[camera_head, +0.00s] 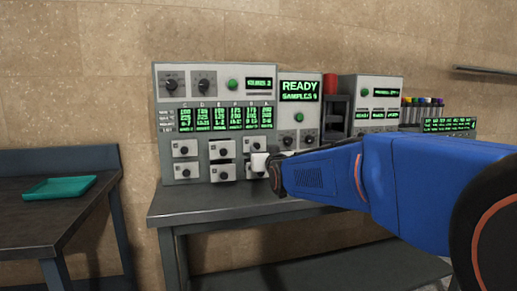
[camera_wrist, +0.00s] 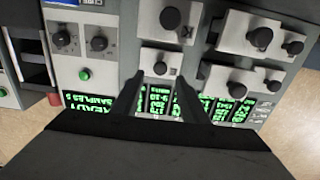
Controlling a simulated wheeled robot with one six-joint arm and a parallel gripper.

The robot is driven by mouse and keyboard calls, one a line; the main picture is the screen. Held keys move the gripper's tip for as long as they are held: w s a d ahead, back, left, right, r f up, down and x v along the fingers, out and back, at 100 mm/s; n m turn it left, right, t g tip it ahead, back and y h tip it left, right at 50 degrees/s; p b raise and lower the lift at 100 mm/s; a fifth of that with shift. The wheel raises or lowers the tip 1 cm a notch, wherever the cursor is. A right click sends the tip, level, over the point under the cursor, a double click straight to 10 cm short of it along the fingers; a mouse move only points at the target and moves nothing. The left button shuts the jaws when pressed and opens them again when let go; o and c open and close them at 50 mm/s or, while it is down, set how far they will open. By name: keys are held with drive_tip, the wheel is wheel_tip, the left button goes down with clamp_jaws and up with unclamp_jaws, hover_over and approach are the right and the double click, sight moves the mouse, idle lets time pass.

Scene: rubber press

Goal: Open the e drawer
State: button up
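The drawers form two rows of three on the left machine's lower front, each with a dark round knob. The lower right drawer (camera_head: 259,162) is partly hidden by my gripper (camera_head: 272,172). In the wrist view, the picture is turned over, and this drawer (camera_wrist: 150,25) is at the top centre. The upper right drawer (camera_wrist: 146,58) lies just beyond my gripper (camera_wrist: 158,84), whose two fingers are apart with nothing between them. The middle drawers (camera_wrist: 229,35) seem to jut out somewhat. I cannot read which drawer is marked e.
The machine (camera_head: 215,84) stands on a dark bench (camera_head: 205,205). A READY screen (camera_head: 299,87), a red cylinder (camera_head: 330,84) and a rack of vials (camera_head: 423,107) are to its right. A teal tray (camera_head: 59,188) lies on the left table. My blue arm covers the bench's right side.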

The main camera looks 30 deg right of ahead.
sight(257, 145)
drive_tip(key=shift+x, duration=2.55)
drive_tip(key=shift+c, duration=0.6)
clamp_jaws()
